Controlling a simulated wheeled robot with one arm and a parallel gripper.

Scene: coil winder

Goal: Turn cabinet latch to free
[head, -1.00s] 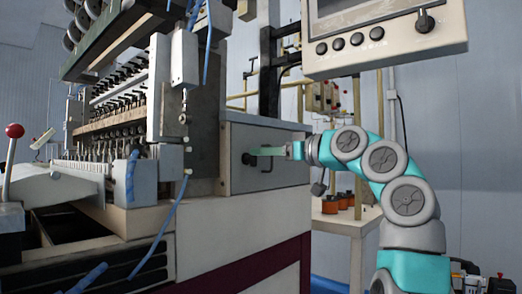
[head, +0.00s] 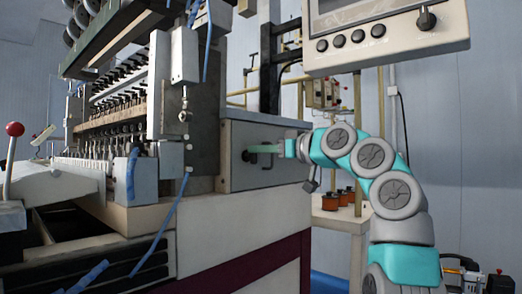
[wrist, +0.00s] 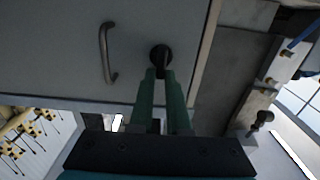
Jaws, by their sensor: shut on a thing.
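The cabinet latch (wrist: 160,56) is a round black knob on the grey cabinet door (wrist: 60,50). In the head view the latch (head: 247,157) sits at the left part of the door (head: 275,135), on the side of the machine. My gripper (wrist: 161,78) has its green fingers shut on the latch, one finger on each side of its grip. In the head view my gripper (head: 254,149) reaches the latch from the right. The fingertips hide part of the latch, and I cannot tell its exact angle.
A metal handle (wrist: 106,53) stands out from the door beside the latch. A control panel (head: 385,35) hangs above my arm. A table with orange spools (head: 331,202) stands behind it. The coil winder (head: 115,125) fills the left side.

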